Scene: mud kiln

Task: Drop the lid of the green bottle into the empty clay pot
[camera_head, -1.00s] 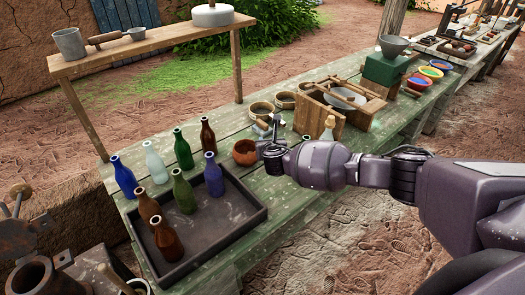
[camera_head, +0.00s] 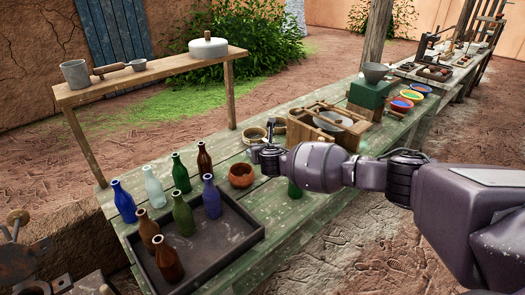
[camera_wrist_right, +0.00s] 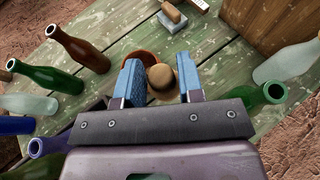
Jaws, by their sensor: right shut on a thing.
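My right gripper (camera_head: 262,150) is over the table, just beyond and right of the reddish clay pot (camera_head: 241,175) in the head view. In the right wrist view the blue-padded fingers (camera_wrist_right: 161,84) are shut on a small round tan lid (camera_wrist_right: 162,77). The pot's rim (camera_wrist_right: 138,56) shows behind the lid, partly hidden by a finger; the lid looks apart from it. A green bottle (camera_wrist_right: 265,95) with an open mouth is at the right of the wrist view. It shows partly below my right arm in the head view (camera_head: 294,189). My left gripper is out of view.
A dark tray (camera_head: 230,240) with several bottles stands left of the pot. A clear bottle (camera_wrist_right: 290,60) is beyond the green one. A raised shelf (camera_head: 150,77) stands behind.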

